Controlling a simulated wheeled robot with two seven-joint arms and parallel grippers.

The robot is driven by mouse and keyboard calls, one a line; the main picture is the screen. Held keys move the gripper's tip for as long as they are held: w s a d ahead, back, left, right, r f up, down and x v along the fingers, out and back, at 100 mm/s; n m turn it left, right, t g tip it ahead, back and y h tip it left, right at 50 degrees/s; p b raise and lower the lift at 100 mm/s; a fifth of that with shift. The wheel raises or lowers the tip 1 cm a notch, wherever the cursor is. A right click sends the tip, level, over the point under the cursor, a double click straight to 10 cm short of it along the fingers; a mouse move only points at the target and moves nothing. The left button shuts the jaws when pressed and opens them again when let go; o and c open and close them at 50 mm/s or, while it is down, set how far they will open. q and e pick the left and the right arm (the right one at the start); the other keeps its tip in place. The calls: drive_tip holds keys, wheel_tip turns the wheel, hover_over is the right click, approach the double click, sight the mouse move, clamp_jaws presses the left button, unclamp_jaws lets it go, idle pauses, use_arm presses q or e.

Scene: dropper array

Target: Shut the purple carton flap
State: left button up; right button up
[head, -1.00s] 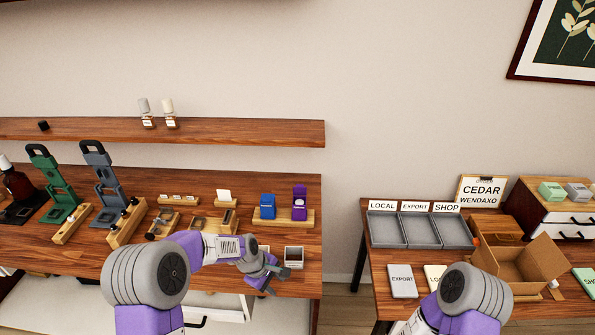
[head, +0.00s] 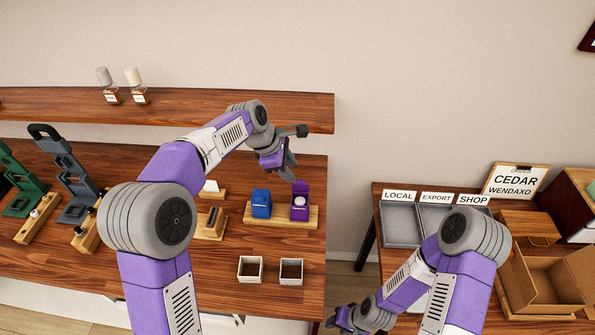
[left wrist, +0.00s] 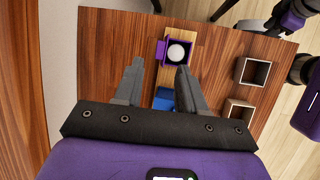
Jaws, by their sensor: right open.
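The purple carton (head: 300,212) stands on a wooden stand, with its flap (head: 300,187) upright at the back and a white round top visible inside. In the left wrist view the purple carton (left wrist: 186,59) lies just beyond the fingertips, its flap (left wrist: 161,52) at its left side. My left gripper (head: 284,168) is raised above and slightly left of the carton, apart from it. Its fingers (left wrist: 158,68) are spread with nothing held between them. My right gripper (head: 338,320) is low at the bottom, near the gap between the tables, away from the carton.
A shut blue carton (head: 261,205) stands left of the purple one on the same wooden stand (head: 281,222). Two small open boxes (head: 250,269) sit nearer the front edge. The wall shelf (head: 200,108) runs close behind my left arm. Grey trays (head: 400,222) and an open cardboard box (head: 545,280) are at right.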

sight(300, 182)
use_arm(q)
drive_tip(key=x, duration=0.5)
drive_tip(key=shift+d+f+b, duration=0.1)
drive_tip(key=shift+f+b, duration=0.2)
drive_tip(key=shift+f, duration=0.05)
clamp_jaws()
